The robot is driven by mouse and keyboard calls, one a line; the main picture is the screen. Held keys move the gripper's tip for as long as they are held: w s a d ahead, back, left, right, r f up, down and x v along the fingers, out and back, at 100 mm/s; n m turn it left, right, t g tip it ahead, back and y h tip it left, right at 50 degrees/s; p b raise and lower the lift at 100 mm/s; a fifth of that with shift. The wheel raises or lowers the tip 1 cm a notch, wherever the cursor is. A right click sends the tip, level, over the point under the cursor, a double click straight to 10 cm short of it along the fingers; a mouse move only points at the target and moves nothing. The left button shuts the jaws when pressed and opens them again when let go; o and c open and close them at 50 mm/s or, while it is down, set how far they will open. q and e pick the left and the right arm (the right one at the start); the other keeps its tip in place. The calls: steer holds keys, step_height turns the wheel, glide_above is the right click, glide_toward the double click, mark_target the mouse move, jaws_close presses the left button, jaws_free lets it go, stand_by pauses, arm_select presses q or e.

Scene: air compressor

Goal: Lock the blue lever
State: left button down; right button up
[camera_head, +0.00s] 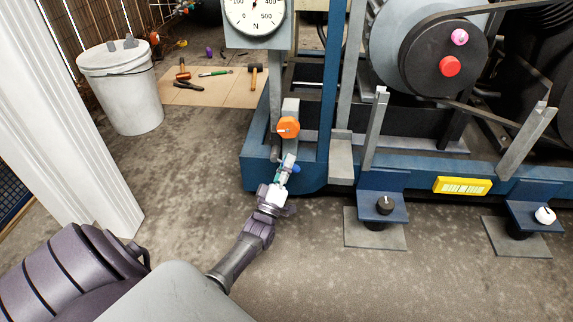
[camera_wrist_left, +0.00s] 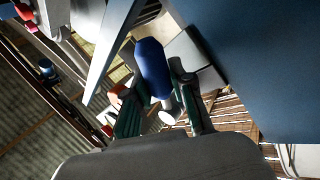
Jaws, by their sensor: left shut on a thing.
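The blue lever (camera_head: 296,168) is small in the head view, at the front left corner of the blue machine frame, below an orange knob (camera_head: 288,127). My left gripper (camera_head: 282,178) is at the lever, and its fingers partly hide it. In the left wrist view the blue lever (camera_wrist_left: 153,68) is a rounded blue handle with a pale end, between the two dark fingers of my left gripper (camera_wrist_left: 160,105). The gripper is shut on it. Whether the lever is locked cannot be told. My right gripper is in neither view.
The blue compressor frame (camera_head: 262,150) stands right behind the lever. A gauge (camera_head: 255,18) is above it. A black knob (camera_head: 384,205) and a white knob (camera_head: 545,215) sit on feet to the right. A white bucket (camera_head: 122,90) stands at the left. The floor in front is clear.

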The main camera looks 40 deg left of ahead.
arm_select(q)
steer(key=c, duration=1)
jaws_free()
steer(key=shift+o, duration=0.2)
